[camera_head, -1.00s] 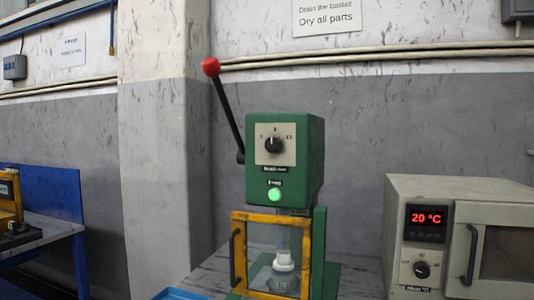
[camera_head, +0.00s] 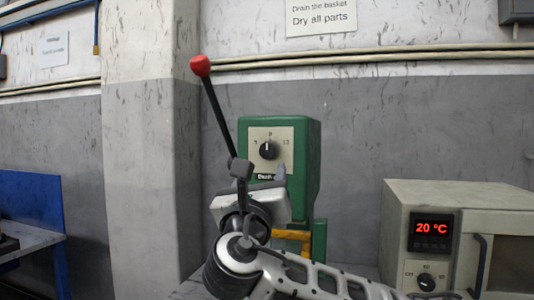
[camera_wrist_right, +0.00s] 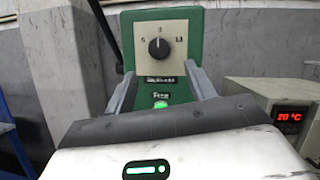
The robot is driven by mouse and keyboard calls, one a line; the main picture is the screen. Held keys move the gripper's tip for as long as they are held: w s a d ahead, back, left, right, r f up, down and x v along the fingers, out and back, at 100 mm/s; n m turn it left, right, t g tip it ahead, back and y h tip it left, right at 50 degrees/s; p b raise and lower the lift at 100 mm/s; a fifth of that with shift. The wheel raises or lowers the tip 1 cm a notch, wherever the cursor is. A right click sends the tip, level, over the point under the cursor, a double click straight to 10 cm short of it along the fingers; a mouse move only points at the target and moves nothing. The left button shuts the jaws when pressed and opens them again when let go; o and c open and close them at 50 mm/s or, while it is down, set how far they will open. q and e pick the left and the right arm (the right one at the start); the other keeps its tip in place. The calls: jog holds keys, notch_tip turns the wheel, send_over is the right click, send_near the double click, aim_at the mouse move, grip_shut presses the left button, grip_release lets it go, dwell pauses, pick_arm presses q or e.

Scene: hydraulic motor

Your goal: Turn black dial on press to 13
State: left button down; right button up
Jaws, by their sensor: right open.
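The green press (camera_head: 306,165) stands in the middle, with a black dial (camera_head: 268,150) on a pale plate on its front. The dial's white pointer aims about straight up, at the top mark; a mark that looks like 13 is at the right. The dial also shows in the right wrist view (camera_wrist_right: 158,48), above the fingertips. My right gripper (camera_head: 262,172) is open and empty in front of the press, its tips just below the dial in the picture. In the right wrist view the open fingers (camera_wrist_right: 163,82) frame the lower front, with a green lit button between them. My left gripper is not in view.
A red-knobbed lever (camera_head: 215,108) rises at the press's left side. A beige oven (camera_head: 395,220) with a red 20 °C display stands at the right. My right arm hides most of the yellow guard frame (camera_head: 292,236) below.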

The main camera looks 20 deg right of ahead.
aim_at(268, 155)
jog(key=p+x, duration=0.1)
jog(key=x, duration=0.6)
jog(key=shift+w+d+r, duration=0.1)
jog(key=shift+w+d, duration=0.1)
jog(key=shift+w, duration=0.15)
jog(key=c, duration=1)
